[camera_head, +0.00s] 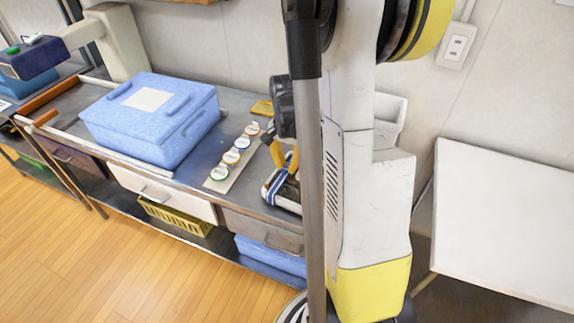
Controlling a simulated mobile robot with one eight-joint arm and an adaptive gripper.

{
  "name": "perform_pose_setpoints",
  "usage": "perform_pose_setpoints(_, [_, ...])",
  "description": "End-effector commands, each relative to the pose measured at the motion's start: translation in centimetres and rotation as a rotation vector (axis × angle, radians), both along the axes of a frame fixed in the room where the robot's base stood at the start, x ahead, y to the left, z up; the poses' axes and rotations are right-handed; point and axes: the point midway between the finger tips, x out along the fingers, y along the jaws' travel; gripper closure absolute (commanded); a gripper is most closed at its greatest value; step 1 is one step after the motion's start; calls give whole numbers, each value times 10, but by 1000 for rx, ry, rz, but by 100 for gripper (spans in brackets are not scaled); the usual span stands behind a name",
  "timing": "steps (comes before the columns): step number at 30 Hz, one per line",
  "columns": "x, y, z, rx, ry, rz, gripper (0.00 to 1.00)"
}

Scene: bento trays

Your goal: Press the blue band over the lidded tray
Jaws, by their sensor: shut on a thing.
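The lidded tray (286,197) sits near the front edge of the grey bench, partly hidden behind my pole. It has a dark top and a pale rim. The blue band (274,187) shows as a blue and white strip at the tray's left side. My gripper (283,171), with yellow fingers below a dark body, points down at the tray and is shut on the blue band. The fingertips and the far side of the band are small and partly hidden, so I cannot tell how far the band goes around the tray.
A large blue lidded box (150,118) stands left on the bench. A pale strip with several round coloured-rim pieces (232,157) lies between box and tray. A yellow object (262,107) lies behind. A white board (505,220) is at the right.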

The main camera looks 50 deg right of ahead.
Motion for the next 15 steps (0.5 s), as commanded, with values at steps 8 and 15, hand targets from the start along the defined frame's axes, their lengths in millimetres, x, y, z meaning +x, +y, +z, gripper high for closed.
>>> perform_pose_setpoints(8, [0,0,0,0,0,0,66])
perform_pose_setpoints(15, [0,0,0,0,0,0,61])
